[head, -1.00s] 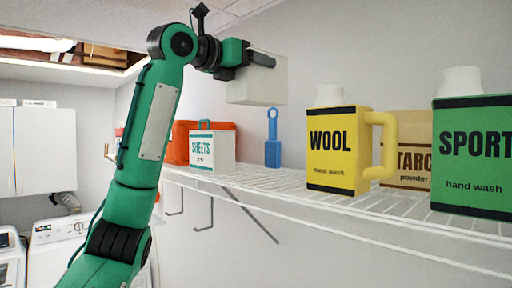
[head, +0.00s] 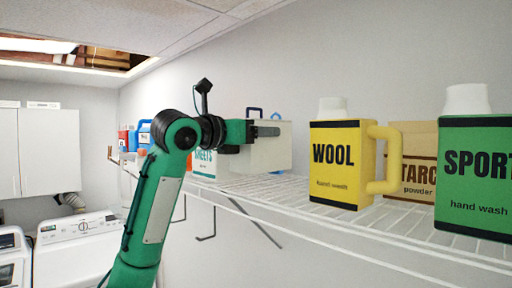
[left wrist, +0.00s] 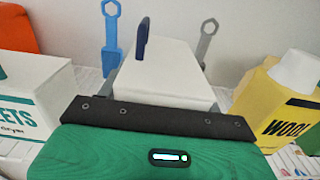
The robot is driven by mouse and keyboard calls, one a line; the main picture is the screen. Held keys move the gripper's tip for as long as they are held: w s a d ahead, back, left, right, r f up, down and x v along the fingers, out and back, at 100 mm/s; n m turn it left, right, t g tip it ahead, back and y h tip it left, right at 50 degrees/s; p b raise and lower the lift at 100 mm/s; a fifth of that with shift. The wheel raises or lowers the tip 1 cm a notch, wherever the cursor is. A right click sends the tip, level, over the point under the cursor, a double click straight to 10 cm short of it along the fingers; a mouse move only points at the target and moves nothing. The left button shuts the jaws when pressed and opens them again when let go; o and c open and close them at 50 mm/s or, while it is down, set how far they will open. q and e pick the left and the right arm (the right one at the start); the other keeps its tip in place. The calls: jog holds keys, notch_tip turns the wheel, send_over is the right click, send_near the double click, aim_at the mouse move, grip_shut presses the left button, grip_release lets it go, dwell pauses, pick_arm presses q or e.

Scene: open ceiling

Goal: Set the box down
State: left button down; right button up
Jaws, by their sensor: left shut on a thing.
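My left gripper (head: 266,132) is shut on a plain white box (head: 272,155), its dark fingers on the box's near side. The box is level, low over the wire shelf (head: 290,191), between the SHEETS carton (head: 204,165) and the yellow WOOL jug (head: 338,162). I cannot tell whether its underside touches the shelf. In the left wrist view the box's white top (left wrist: 165,72) extends away from the gripper, with the SHEETS carton left and the WOOL jug right. My right gripper is not in view.
A blue wrench-shaped thing (left wrist: 111,40) and a grey one (left wrist: 207,42) stand beyond the box. A dark blue upright piece (left wrist: 142,38) shows at its far end. A STARCH carton (head: 411,145) and green SPORT jug (head: 473,165) stand further right.

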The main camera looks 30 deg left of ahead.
aim_at(256, 150)
pick_arm(q)
jog(key=shift+s+f, duration=0.1)
jog(key=shift+f, duration=0.6)
jog(key=shift+f+p, duration=0.6)
jog(key=shift+f, duration=0.6)
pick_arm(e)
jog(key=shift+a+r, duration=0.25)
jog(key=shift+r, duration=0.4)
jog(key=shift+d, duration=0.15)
pick_arm(q)
jog(key=c, duration=0.7)
grip_release()
jog(key=shift+f, duration=0.2)
jog(key=o, duration=0.4)
jog(key=shift+r, duration=0.1)
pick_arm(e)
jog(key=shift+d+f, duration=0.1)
